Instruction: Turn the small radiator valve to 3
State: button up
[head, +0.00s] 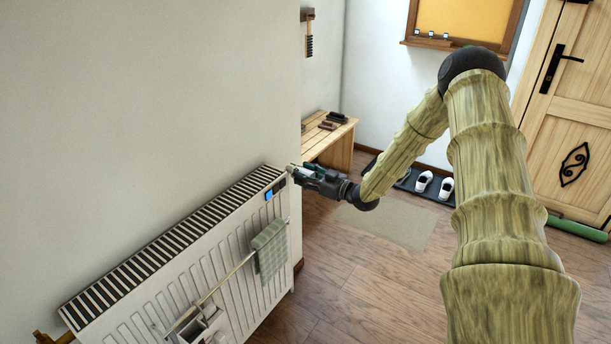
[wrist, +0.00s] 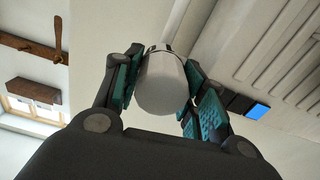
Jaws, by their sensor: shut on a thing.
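The small radiator valve (wrist: 163,85) is a white, rounded cylinder with a dark band at its far end. It fills the middle of the wrist view, between the two teal-padded fingers. My gripper (wrist: 160,88) is shut on it, with one finger on each side. In the head view my gripper (head: 294,170) is at the far upper end of the white radiator (head: 225,255), and only a small pale bit of the valve (head: 290,168) shows there. The numbers on the valve cannot be read in either view.
A green towel (head: 270,249) hangs on a rail along the radiator front. A small blue display (head: 269,195) sits near the gripper. A wooden bench (head: 330,146) with brushes stands behind. A shoe tray (head: 405,182) lies at the back wall. The floor right of the radiator is clear.

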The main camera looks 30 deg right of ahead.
jog(key=shift+n, duration=0.3)
jog(key=n+b, duration=0.1)
jog(key=n, duration=0.3)
jog(key=shift+a+f, duration=0.1)
jog(key=shift+a, duration=0.05)
jog(key=n+b, duration=0.1)
jog(key=n, duration=0.4)
jog(key=shift+a+f, duration=0.1)
jog(key=shift+f, duration=0.05)
jog(key=n+b, duration=0.1)
jog(key=n, duration=0.1)
jog(key=n+b, duration=0.1)
jog(key=n, duration=0.2)
jog(key=shift+s+f, duration=0.1)
jog(key=shift+f, duration=0.1)
jog(key=n+b, duration=0.2)
jog(key=n, duration=0.3)
jog(key=shift+b, duration=0.3)
jog(key=o, duration=1)
jog(key=shift+o, duration=0.2)
